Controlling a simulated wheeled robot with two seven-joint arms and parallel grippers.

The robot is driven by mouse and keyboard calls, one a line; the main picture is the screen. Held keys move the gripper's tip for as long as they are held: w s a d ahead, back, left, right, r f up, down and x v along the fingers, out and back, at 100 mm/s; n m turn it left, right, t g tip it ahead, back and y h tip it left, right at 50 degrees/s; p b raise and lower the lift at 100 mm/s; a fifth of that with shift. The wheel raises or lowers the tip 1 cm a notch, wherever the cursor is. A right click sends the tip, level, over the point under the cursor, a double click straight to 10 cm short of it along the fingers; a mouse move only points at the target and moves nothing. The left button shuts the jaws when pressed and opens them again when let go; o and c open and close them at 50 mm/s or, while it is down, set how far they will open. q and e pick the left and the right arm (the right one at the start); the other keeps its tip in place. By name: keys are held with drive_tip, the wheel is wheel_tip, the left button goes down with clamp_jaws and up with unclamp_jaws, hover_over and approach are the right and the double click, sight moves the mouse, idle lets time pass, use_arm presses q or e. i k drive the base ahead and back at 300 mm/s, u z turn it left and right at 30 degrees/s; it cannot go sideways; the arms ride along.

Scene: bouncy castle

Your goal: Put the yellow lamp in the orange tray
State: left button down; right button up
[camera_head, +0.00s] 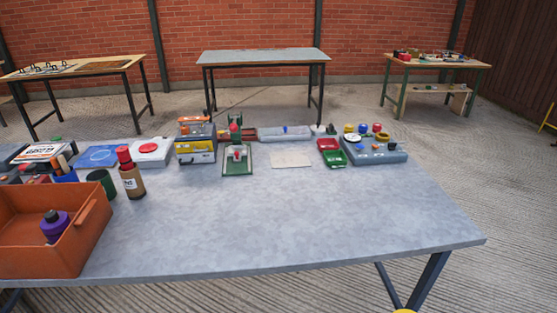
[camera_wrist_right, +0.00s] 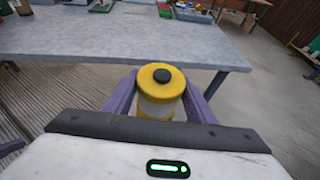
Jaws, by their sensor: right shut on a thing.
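The yellow lamp (camera_wrist_right: 156,98) has a yellow top with a black knob and a pale body. It sits between the purple fingers of my right gripper (camera_wrist_right: 163,88), which is shut on it. They are in front of the table's near edge, off the tabletop. A sliver of yellow (camera_head: 403,311), likely the lamp's top, shows at the bottom edge of the head view. The orange tray (camera_head: 45,258), a deep open box, stands at the table's left front. A purple and black bottle (camera_head: 54,226) is inside it. My left gripper is not in view.
The grey table (camera_head: 280,220) is clear in its middle and right front. A brown bottle with a red cap (camera_head: 131,175) and a dark green cup (camera_head: 101,182) stand just behind the tray. Boxes, small trays (camera_head: 333,158) and a grey-blue case (camera_head: 375,153) line the back edge.

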sight(23, 234)
drive_tip(key=u, duration=2.05)
